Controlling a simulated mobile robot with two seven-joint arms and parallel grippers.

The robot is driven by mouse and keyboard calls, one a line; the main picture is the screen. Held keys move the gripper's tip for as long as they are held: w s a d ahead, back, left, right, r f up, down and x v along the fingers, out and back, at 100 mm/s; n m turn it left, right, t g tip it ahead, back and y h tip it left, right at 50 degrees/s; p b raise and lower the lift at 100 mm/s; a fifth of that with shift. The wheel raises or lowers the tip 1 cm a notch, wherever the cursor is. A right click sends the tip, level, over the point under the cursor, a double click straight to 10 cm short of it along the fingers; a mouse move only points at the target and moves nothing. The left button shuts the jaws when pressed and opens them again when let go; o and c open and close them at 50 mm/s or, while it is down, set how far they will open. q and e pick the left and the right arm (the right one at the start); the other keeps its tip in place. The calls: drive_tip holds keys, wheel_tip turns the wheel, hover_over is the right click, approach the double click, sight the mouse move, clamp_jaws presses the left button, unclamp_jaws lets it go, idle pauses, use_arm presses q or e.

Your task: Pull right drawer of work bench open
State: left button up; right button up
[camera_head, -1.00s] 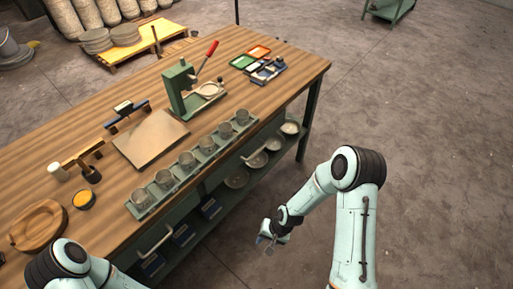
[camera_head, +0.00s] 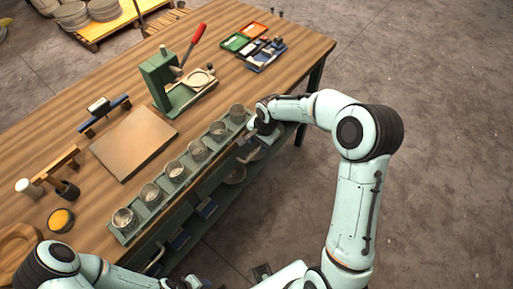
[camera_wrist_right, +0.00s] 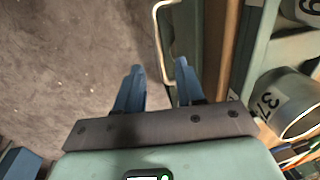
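The work bench (camera_head: 302,52) has a wooden top and a green frame. My right gripper (camera_head: 251,133) is at the bench's front edge by the right drawer, and hides most of it in the head view. In the right wrist view, the drawer's pale U-shaped handle (camera_wrist_right: 158,36) stands out from the green drawer front (camera_wrist_right: 188,35). The blue fingers of my right gripper (camera_wrist_right: 159,68) are apart, with the handle bar between their tips in the picture. Contact cannot be told. The drawer looks shut. My left arm enters at the lower left; its gripper cannot be made out.
A green press (camera_head: 170,85) with a red lever stands behind. The left drawer handle (camera_head: 155,259) shows lower left. Floor to the right is clear.

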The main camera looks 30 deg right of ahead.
sight(256, 151)
drive_tip(key=f, duration=0.2)
drive_tip(key=w+f, duration=0.1)
drive_tip(key=f, duration=0.1)
drive_tip(key=shift+a+f, duration=0.15)
drive_tip(key=shift+f, duration=0.25)
clamp_jaws()
